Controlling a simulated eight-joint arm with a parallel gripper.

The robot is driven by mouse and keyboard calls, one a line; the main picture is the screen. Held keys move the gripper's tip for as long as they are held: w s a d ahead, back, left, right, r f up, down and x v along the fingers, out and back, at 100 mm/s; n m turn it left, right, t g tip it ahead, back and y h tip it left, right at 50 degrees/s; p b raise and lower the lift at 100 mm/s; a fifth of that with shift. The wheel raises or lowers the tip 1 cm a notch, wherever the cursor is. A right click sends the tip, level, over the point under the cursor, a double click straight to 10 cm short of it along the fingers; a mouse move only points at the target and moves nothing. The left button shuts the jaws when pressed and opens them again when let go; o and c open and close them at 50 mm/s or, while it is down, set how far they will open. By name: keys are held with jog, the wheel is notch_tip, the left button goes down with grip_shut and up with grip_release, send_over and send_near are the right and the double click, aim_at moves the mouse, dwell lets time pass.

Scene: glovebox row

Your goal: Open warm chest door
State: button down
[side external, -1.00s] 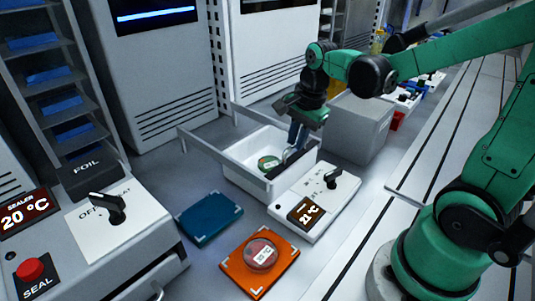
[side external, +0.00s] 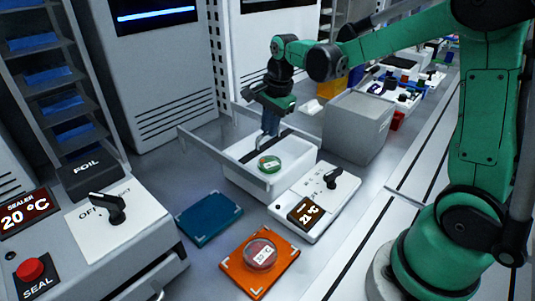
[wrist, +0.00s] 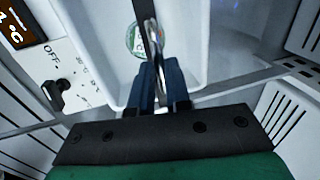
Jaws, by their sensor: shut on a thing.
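The warm chest (side external: 301,176) is a white open-looking box with a dial and a 21 °C display at its front. It also shows in the wrist view (wrist: 112,70). A dish with a green label (side external: 270,164) lies inside. The door shows as a dark edge strip across the chest, with a metal handle (wrist: 151,32); its panel is hard to make out. My gripper (side external: 269,132) is over the rear part of the chest. Its blue fingers (wrist: 161,86) are shut on the handle, hiding part of it.
A grey box (side external: 355,125) stands close on the right. Grey rails (side external: 213,150) run beside the chest. A blue plate (side external: 209,219) and an orange plate (side external: 240,272) with a labelled dish (side external: 260,253) lie in front. The sealer (side external: 105,245) is at left.

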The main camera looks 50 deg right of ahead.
aim_at(250, 136)
jog(key=w, duration=0.5)
jog(key=c, duration=0.9)
grip_release()
jog(key=shift+o, duration=0.2)
jog(key=r, duration=0.2)
jog(key=s+r, duration=0.1)
jog(key=r, duration=0.2)
jog(key=shift+r, duration=0.25)
jog(key=shift+s, duration=0.1)
